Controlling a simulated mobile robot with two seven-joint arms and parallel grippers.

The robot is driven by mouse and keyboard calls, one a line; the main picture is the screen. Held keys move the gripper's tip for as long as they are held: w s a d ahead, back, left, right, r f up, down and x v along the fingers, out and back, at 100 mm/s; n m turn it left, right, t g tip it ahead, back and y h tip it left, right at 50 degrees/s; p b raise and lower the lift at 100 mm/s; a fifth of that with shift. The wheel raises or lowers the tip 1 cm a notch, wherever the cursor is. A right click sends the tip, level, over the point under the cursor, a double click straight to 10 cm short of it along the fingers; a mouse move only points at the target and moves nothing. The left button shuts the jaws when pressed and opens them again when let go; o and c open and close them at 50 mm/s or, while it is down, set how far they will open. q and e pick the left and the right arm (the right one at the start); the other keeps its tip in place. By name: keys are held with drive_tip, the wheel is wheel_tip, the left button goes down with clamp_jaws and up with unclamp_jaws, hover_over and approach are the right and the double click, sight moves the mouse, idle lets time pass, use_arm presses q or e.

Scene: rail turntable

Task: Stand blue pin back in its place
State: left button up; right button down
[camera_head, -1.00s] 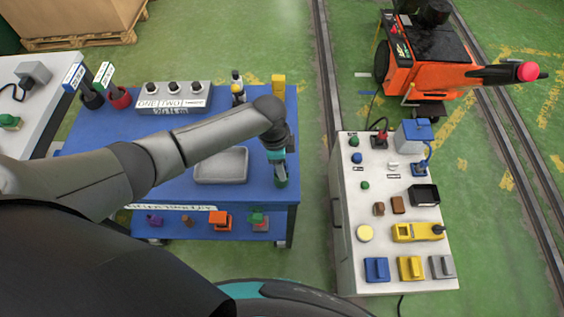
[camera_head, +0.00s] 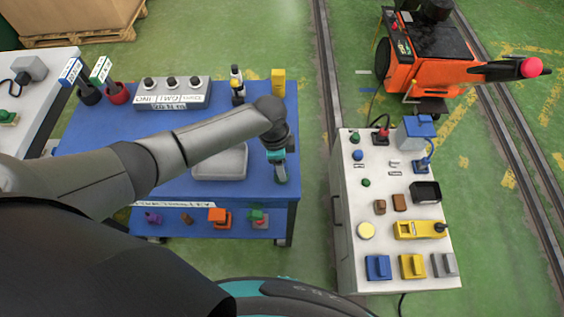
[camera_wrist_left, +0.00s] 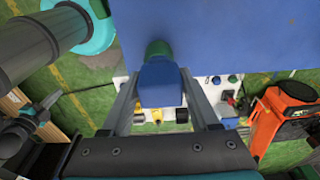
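My left gripper (camera_head: 280,168) hangs over the right part of the blue table (camera_head: 225,103), near its right edge. In the left wrist view its fingers (camera_wrist_left: 160,88) are on both sides of a blue piece with a green rounded end, which I take for the blue pin (camera_wrist_left: 160,80). They appear closed on it. My right gripper is not in view.
A grey tray (camera_head: 219,177) lies left of the gripper, partly behind my arm. A grey box with several dark knobs (camera_head: 172,97) stands at the back. A white bench (camera_head: 346,245) with knobs and blocks stands right, across a green floor gap. An orange vehicle (camera_head: 425,60) is beyond.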

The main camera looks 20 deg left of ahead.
use_arm(q)
drive_tip(key=o, duration=0.4)
wheel_tip(320, 180, up, 15)
drive_tip(key=a+p, duration=0.1)
drive_tip(key=shift+s+a+p, duration=0.3)
drive_tip(key=shift+a+p, duration=0.05)
drive_tip(key=shift+a, duration=0.05)
idle(0.4)
